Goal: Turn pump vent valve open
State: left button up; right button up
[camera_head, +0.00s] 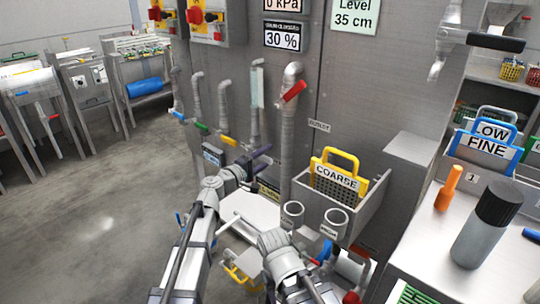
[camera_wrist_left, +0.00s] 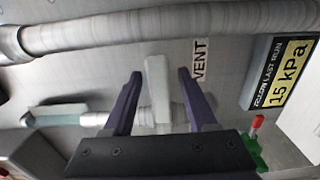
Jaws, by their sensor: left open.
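The vent valve's pale grey lever (camera_wrist_left: 157,92) stands between the fingers of my left gripper (camera_wrist_left: 160,74) in the left wrist view. The fingers are open, one on each side of the lever; I cannot tell whether either touches it. The lever sits on a thin pipe (camera_wrist_left: 93,119) beside a "VENT" label (camera_wrist_left: 200,60). In the head view my left gripper (camera_head: 259,160) is at the lower part of the pipe with the pale sight glass (camera_head: 257,88), and it hides the lever. My right gripper does not show clearly.
A thick pipe (camera_wrist_left: 120,32) runs close by, with a red handle (camera_head: 293,92) higher up. Yellow (camera_head: 229,140), green (camera_head: 201,127) and blue (camera_head: 179,116) handles are to the left. A "15 kPa" display (camera_wrist_left: 283,74) is near the valve.

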pick_arm(q)
jog(key=shift+x, duration=1.05)
grip_shut()
dwell(0.6)
